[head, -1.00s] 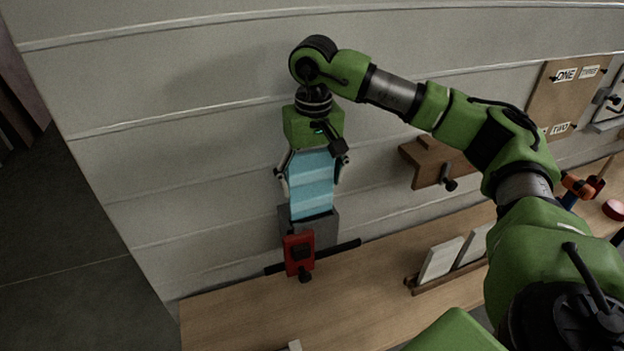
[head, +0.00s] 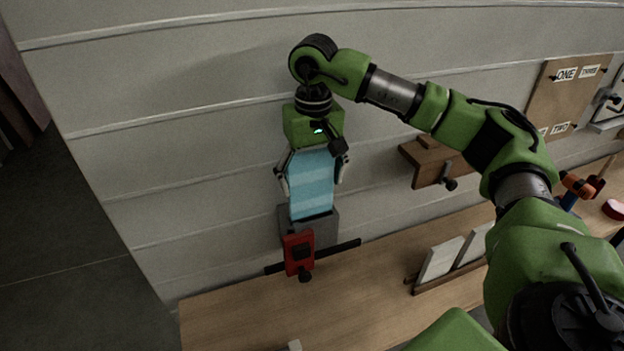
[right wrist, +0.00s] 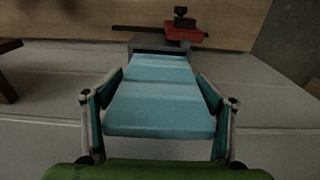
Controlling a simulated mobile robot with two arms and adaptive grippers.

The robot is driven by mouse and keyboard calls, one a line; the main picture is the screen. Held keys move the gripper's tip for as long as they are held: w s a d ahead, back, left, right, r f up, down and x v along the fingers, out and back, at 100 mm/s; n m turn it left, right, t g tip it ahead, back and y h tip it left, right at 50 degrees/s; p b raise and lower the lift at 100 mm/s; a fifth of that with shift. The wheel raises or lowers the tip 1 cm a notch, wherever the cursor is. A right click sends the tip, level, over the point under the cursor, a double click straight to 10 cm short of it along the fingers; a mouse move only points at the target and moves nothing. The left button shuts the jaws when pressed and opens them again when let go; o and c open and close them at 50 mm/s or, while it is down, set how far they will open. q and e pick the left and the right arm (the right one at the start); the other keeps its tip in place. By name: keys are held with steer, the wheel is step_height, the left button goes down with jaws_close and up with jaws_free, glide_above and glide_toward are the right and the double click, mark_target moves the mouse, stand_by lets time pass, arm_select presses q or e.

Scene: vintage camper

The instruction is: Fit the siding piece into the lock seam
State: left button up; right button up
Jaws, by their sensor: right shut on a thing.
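The light-blue siding piece (head: 311,185) is upright in the head view, and its lower end meets a grey block (head: 327,232) against the wall. I cannot tell how deep that end sits, and the lock seam itself is hard to make out. My right gripper (head: 312,178) is shut on the siding piece, with a finger on each side. In the right wrist view the siding piece (right wrist: 160,95) lies between the fingers of the gripper (right wrist: 155,105) and reaches to the grey block (right wrist: 150,43). My left gripper is not in view.
A red clamp (head: 298,253) with a dark bar stands in front of the block. A wooden bench (head: 250,310) runs below the wall (head: 180,190). To the right are a brown wooden bracket (head: 425,165), white panels in a rack (head: 440,260) and a labelled board (head: 560,90).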

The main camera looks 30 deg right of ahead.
mark_target(312, 212)
steer(key=shift+f+b, duration=3.7)
steer(key=shift+f, duration=1.1)
steer(key=o, duration=1.4)
steer(key=r, duration=1.2)
steer(key=shift+s, duration=0.2)
